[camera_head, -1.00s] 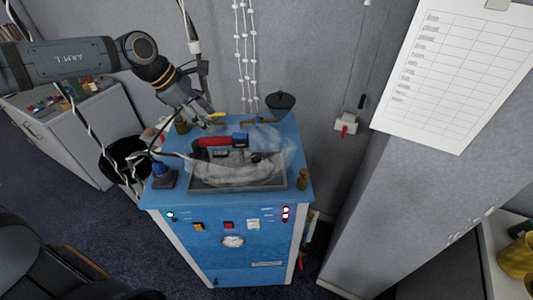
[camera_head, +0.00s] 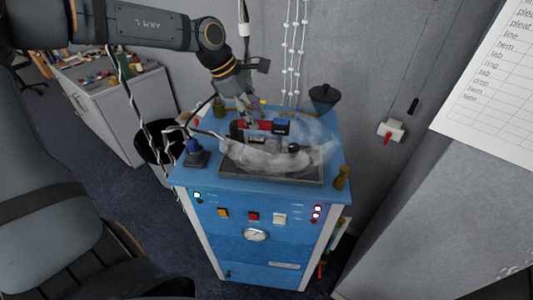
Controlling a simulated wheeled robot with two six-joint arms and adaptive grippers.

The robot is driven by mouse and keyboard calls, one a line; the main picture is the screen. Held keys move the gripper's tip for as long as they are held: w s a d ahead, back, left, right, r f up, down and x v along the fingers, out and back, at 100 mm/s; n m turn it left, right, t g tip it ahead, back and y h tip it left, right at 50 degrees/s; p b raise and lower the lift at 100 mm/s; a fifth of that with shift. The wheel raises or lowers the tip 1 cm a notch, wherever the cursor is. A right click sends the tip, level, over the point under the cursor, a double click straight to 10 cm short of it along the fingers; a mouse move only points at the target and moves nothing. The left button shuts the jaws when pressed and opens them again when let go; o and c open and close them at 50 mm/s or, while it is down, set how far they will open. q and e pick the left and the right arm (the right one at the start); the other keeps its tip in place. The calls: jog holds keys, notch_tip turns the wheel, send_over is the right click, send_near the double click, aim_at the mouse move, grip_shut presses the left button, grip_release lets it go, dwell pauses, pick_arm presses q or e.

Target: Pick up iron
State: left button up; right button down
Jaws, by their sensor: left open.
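The iron (camera_head: 281,127) rests in a shallow tray (camera_head: 300,179) on top of the blue cabinet. It has a red handle with a dark blue end, and white steam blurs its lower part. My left gripper (camera_head: 248,121) points down from above and behind, at the left end of the red handle, and overlaps it in the picture. It is open. I cannot tell whether its fingers touch the handle. My right gripper is not in view.
Cables hang at left beside a black bin (camera_head: 155,145). A wall stands close behind.

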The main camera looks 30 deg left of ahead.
aim_at(261, 121)
pick_arm(q)
jog(key=shift+d+f+p, duration=0.9)
jog(key=shift+f+p, duration=0.05)
jog(key=shift+p, duration=0.15)
jog(key=shift+x, duration=1.25)
jog(key=shift+w+f, duration=0.15)
jog(key=shift+w, duration=0.15)
jog(key=shift+s, duration=0.15)
jog(key=c, duration=0.5)
grip_shut()
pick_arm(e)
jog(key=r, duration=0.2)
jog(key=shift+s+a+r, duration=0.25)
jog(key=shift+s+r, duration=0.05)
